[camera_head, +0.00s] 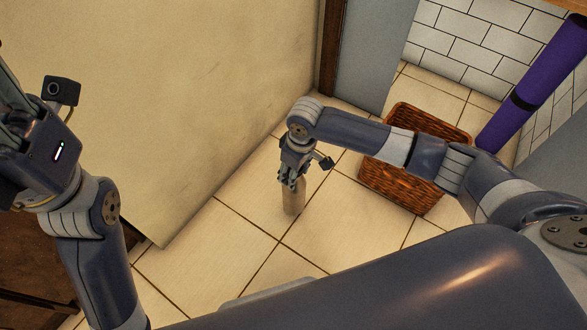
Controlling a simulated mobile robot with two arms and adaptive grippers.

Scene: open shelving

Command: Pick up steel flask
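A beige-grey cylinder (293,202), which looks like the steel flask, is directly below my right gripper in the middle of the view. Its top is hidden by the gripper. My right gripper (292,182) points down with its fingers at the upper part of the cylinder. I cannot tell whether the fingers are closed on it or only around it, or whether it stands on the floor or hangs just above. My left gripper (8,85) is at the left edge, pointing up, partly cut off and away from the cylinder; its fingertips are not clearly visible.
A brown wicker basket (405,190) stands on the tiled floor behind my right forearm. A purple roll (530,85) leans at the upper right by the white tiled wall (465,45). A large cream panel (190,90) fills the upper left. Floor left of the cylinder is clear.

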